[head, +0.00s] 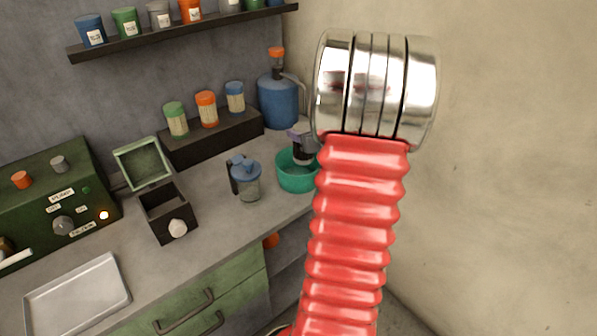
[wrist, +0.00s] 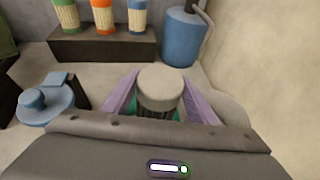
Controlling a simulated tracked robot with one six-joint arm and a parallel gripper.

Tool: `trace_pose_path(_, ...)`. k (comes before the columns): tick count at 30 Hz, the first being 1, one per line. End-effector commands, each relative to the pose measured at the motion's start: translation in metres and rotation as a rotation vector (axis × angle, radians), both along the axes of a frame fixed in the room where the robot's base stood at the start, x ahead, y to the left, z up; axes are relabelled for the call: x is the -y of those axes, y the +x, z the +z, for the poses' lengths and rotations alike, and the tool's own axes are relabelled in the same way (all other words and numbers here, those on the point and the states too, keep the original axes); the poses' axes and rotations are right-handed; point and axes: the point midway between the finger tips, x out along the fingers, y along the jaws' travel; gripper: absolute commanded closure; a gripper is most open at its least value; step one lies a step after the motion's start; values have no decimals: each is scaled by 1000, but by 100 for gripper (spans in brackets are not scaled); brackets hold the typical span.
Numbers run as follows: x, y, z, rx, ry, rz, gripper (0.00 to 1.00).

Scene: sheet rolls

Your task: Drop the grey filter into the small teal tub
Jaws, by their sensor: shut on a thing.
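The small teal tub (head: 295,181) stands on the counter near its right end, partly hidden behind my arm. My gripper (wrist: 160,95) has purple fingers and is shut on the grey filter (wrist: 161,86), a pale-topped, ribbed cylinder. In the head view my gripper (head: 302,150) is at the tub's opening, and the filter is hard to make out there. In the wrist view bits of the teal tub show below and beside the filter. I cannot tell whether the filter touches the tub.
A blue-lidded clear jug (head: 247,182) stands just left of the tub. A blue jug with an orange cap (head: 279,100) is behind it. A dark riser (head: 212,138) holds several lidded jars. An open black box (head: 165,212) and a metal tray (head: 78,298) are further left.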

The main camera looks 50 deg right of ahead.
Motion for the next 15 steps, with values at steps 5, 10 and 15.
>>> trace_pose_path(5,0,0,-6,1,-2,0,78)
trace_pose_path(10,1,0,-7,2,-2,-1,78)
trace_pose_path(15,1,0,-7,1,-2,-1,43)
